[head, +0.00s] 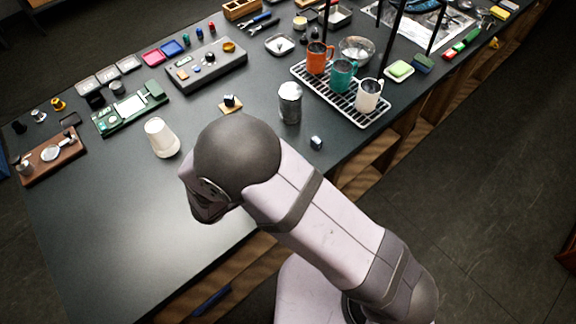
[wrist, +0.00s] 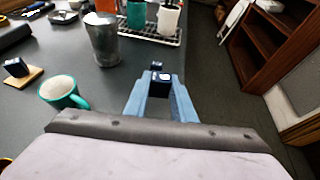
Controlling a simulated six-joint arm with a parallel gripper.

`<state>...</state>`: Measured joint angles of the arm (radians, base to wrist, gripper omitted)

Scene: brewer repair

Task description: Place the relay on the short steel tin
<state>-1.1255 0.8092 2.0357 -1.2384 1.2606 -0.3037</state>
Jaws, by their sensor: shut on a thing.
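My gripper (wrist: 160,84) is shut on a small dark block with a pale face, which I take for the relay (wrist: 161,77), in the wrist view. The head view hides my gripper behind my own arm. A steel tin (head: 290,103) stands upright on the dark counter; it also shows in the wrist view (wrist: 103,40), ahead and left of my gripper. The held relay is apart from the tin. Its height above the counter is hard to tell. I cannot tell whether this is the short tin.
Another small dark block (head: 316,142) lies near the counter edge. A green-and-white mug (wrist: 62,92) stands left of my gripper. A wire rack (head: 340,95) with mugs is behind the tin. A white cup (head: 161,138) and a wooden coaster with a block (head: 230,102) stand left.

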